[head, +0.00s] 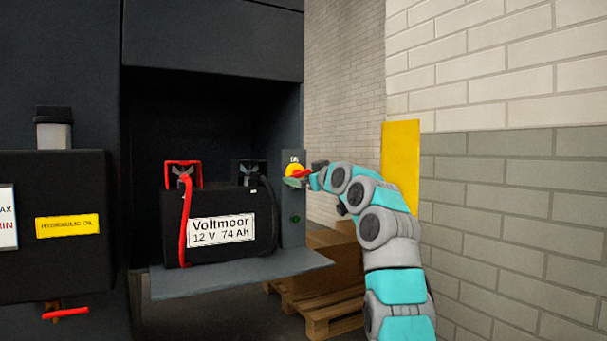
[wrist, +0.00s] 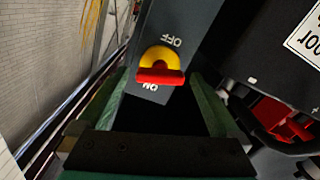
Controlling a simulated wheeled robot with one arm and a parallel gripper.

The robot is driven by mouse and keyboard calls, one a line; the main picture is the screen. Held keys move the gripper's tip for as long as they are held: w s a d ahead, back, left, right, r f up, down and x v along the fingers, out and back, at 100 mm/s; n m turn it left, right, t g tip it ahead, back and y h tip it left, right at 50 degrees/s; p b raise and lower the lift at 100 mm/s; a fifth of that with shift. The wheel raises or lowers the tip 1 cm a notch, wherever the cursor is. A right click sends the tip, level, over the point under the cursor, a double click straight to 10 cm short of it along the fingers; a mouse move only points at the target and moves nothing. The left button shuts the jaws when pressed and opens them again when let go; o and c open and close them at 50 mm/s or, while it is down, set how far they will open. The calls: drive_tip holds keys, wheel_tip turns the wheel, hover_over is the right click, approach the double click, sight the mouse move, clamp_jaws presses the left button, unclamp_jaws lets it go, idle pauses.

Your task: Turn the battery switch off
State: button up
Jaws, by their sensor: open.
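The battery switch is a yellow disc with a red handle, on the grey panel right of the battery in the head view (head: 294,170). In the wrist view the switch (wrist: 160,66) is near the centre, with the labels OFF and ON upside down. Its red handle lies crosswise on the disc's side by the ON label, partly covering that label. My gripper (head: 300,182) is in front of the switch. In the wrist view my gripper (wrist: 162,92) is open, one green finger on each side of the handle with a gap to both. I cannot tell the depth to the handle.
A black battery (head: 180,230) with red and black terminals sits on a grey shelf (head: 230,278) left of the switch. A small green button (head: 295,218) is below it. A yellow panel (head: 401,160) and brick wall stand at right; boxes (head: 335,262) on a pallet (head: 325,310) are below.

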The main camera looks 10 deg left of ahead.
drive_tip(key=shift+w+a, duration=0.15)
drive_tip(key=c, duration=1.3)
drive_tip(key=shift+f+m+b, duration=0.15)
drive_tip(key=shift+m+b, duration=0.2)
drive_tip(key=shift+m, duration=0.55)
drive_tip(key=shift+m+b, duration=0.3)
drive_tip(key=shift+m, duration=0.7)
drive_tip(key=o, duration=1.3)
